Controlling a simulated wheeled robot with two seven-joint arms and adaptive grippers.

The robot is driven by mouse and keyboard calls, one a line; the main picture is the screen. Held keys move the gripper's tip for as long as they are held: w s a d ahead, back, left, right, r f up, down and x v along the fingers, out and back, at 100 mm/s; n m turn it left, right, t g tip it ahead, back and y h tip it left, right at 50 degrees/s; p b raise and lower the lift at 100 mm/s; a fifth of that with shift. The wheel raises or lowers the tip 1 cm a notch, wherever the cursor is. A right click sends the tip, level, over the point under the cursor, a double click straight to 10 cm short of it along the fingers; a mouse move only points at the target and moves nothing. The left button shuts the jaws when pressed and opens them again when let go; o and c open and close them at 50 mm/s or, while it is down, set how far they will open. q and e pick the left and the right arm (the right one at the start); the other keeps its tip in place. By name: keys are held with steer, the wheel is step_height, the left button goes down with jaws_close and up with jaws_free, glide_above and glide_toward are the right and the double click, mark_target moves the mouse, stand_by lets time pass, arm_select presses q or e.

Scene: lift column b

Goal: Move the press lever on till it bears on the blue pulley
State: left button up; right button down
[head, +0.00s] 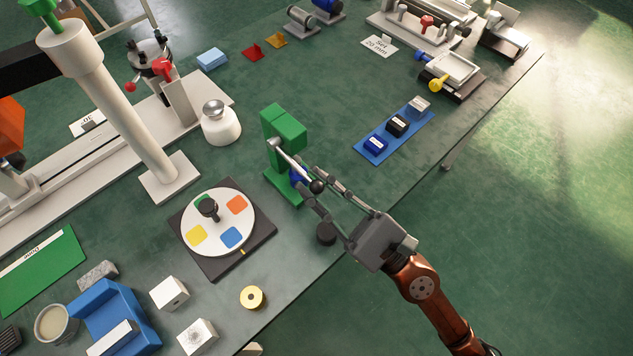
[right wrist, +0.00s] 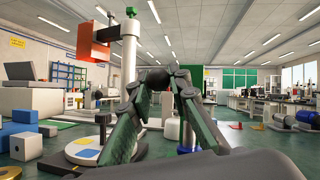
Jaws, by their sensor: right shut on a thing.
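The green press (head: 284,122) stands on the bench, right of the dial plate. Its silver press lever (head: 290,160) slants down to the right and ends in a black knob (head: 317,186). A little of the blue pulley (head: 296,174) shows beside the lever, low in the press. The lever and my fingers partly cover it, so I cannot tell whether the lever touches it. My right gripper (head: 316,183) reaches in from the lower right and is shut on the lever at its knob end. In the right wrist view its fingers (right wrist: 160,78) converge ahead. My left gripper is not in view.
A dial plate (head: 219,258) with colour patches lies left of the press. A white weight (head: 220,123) stands behind it. A blue tray (head: 372,152) with small blocks lies to the right. A brass ring (head: 253,298) sits near the front edge. Bare bench lies behind the press.

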steer(key=c, duration=1.9)
jaws_free()
steer(key=shift+a+f, duration=0.2)
steer(key=shift+f, duration=0.05)
steer(key=shift+c, duration=0.2)
steer(key=shift+o, duration=0.9)
steer(key=shift+d+r, duration=0.1)
steer(key=v, duration=1.2)
